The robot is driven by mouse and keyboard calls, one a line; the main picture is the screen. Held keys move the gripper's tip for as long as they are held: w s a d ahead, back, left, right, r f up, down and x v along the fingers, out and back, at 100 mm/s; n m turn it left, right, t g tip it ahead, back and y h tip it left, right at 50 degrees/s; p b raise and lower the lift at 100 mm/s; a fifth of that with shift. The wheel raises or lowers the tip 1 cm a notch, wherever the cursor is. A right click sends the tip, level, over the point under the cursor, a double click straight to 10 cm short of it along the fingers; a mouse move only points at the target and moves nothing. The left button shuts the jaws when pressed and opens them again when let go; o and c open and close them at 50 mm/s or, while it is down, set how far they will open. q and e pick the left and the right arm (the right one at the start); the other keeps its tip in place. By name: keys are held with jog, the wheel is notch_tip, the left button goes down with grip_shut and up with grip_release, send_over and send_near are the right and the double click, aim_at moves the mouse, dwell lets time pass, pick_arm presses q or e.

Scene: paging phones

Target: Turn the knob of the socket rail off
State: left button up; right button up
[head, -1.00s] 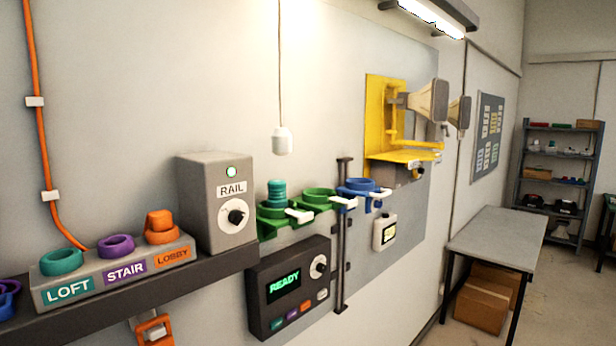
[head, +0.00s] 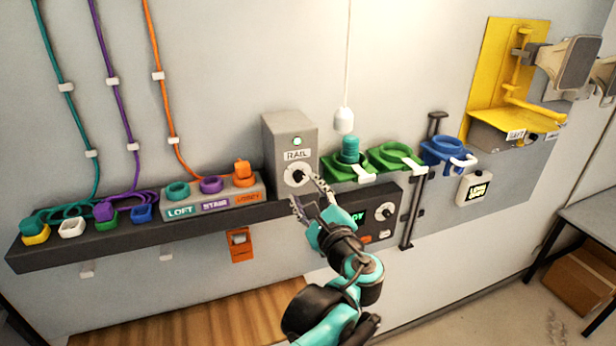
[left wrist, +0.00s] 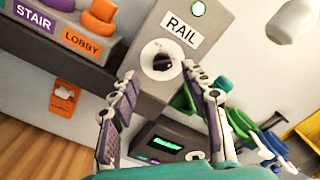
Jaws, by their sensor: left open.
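The box, the knob (left wrist: 162,60) and the lamp (left wrist: 198,9) also show in the left wrist view. My left gripper (head: 309,190) is open just in front of the knob's lower side; its two fingers (left wrist: 160,78) stand apart just below the knob in the left wrist view. I cannot tell whether they touch the box. My right gripper is not in view.
A socket block (head: 213,198) marked LOFT, STAIR and LOBBY sits left of the box on a dark shelf (head: 120,236). A black panel (head: 384,195) with a display is behind my arm. Green cup holders (head: 390,157) and a hanging white pull (head: 344,121) are close right.

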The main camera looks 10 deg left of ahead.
aim_at(300, 179)
pick_arm(q)
jog(key=x, duration=0.3)
jog(key=shift+w+p, duration=0.35)
jog(key=shift+w, duration=0.15)
jog(key=shift+w+a, duration=0.1)
jog(key=shift+w, duration=0.1)
jog(key=shift+w+a, duration=0.1)
jog(key=shift+a, duration=0.15)
grip_shut()
